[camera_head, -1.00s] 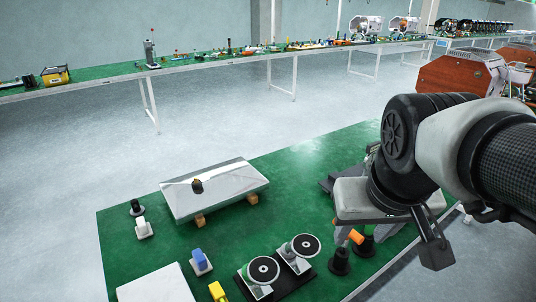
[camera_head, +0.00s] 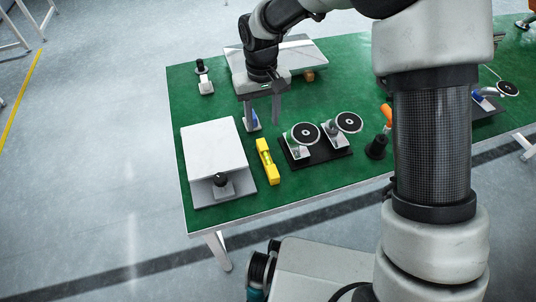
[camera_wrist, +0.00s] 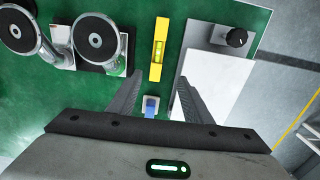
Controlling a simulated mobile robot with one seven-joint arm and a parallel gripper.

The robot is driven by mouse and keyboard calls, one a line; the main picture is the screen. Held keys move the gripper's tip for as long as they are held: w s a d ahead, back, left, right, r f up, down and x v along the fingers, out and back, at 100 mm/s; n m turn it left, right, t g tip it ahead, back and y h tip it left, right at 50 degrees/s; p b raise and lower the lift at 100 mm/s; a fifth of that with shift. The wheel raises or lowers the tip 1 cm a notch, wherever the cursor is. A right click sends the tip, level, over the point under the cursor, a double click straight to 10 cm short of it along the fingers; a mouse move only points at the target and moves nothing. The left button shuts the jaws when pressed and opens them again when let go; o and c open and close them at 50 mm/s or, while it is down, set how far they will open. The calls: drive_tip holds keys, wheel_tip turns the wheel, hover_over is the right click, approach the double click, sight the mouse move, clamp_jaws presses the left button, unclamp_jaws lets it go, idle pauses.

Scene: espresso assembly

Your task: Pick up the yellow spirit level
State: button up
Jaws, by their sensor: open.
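The yellow spirit level (camera_head: 267,161) lies on the green table between the white-topped block and the black base with discs. It also shows in the wrist view (camera_wrist: 158,50), long and narrow with a green vial near its middle. My gripper (camera_head: 262,121) points down over the table, behind the level in the head view. In the wrist view my gripper (camera_wrist: 160,77) has its two fingers spread, with the level beyond their tips. Nothing is held between them.
A blue-and-white block (camera_head: 254,123) stands by my fingers, partly hidden. The white-topped block (camera_head: 214,148) with a black knob is left of the level. The black base (camera_head: 318,155) with two discs is close on its right. A dark stand with an orange handle (camera_head: 377,147) is farther right.

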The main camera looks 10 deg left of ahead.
drive_tip(key=b, duration=0.2)
hover_over(266, 156)
drive_tip(key=f, duration=1)
drive_tip(key=shift+s+a+f, duration=0.1)
drive_tip(key=shift+a+f, duration=0.2)
drive_tip(key=shift+d+f+b, duration=0.15)
drive_tip(key=shift+f+b, duration=0.2)
drive_tip(key=shift+f, duration=1)
drive_tip(key=shift+d+f+b, duration=0.1)
drive_tip(key=shift+f+b, duration=0.25)
drive_tip(key=shift+f, duration=0.95)
clamp_jaws()
